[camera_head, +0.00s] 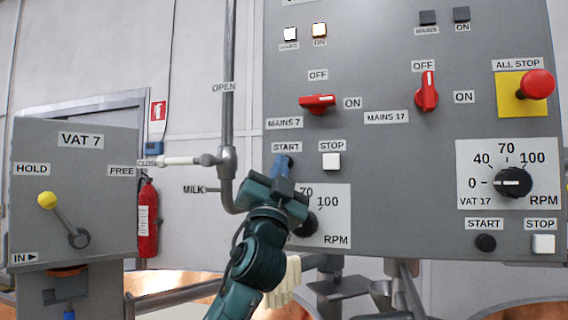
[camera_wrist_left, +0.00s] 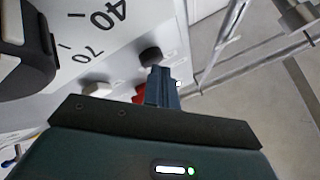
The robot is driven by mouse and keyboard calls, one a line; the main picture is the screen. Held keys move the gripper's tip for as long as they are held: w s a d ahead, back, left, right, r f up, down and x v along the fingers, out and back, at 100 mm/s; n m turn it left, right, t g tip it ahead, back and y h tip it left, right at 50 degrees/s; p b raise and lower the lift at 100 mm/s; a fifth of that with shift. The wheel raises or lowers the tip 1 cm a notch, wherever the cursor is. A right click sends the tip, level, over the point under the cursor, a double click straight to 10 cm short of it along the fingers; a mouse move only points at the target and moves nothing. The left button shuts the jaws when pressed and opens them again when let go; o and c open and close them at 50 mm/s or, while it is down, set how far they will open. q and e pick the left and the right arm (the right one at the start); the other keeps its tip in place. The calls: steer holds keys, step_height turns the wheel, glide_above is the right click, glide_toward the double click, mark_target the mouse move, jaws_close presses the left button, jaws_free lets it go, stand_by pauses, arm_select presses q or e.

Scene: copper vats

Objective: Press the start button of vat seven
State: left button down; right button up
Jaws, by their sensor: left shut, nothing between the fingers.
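The grey control panel (camera_head: 400,200) fills the right of the head view. The black start button (camera_head: 291,161) of vat seven sits under the START label, mostly hidden by my left gripper (camera_head: 282,164). The gripper is shut and empty, its fingertips at the button. In the left wrist view the black button (camera_wrist_left: 150,56) shows just past the fingertips (camera_wrist_left: 161,76); I cannot tell whether they touch. The white stop button (camera_head: 331,161) is to its right, also in the wrist view (camera_wrist_left: 97,88). The red MAINS 7 switch (camera_head: 318,101) points to ON. My right gripper is not in view.
The vat seven RPM knob (camera_head: 305,226) is partly behind my left gripper. Vat 17's switch (camera_head: 427,92), knob (camera_head: 513,182) and start button (camera_head: 485,242) are to the right, with the red all-stop (camera_head: 537,84). A milk pipe (camera_head: 228,80) and the VAT 7 lever box (camera_head: 85,170) stand left.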

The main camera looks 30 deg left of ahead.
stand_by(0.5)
arm_select(q)
steer(key=shift+s+d, duration=0.15)
steer(key=shift+s, duration=0.6)
steer(key=s, duration=0.2)
steer(key=s+d, duration=0.1)
steer(key=s, duration=0.2)
steer(key=shift+d, duration=0.1)
stand_by(0.8)
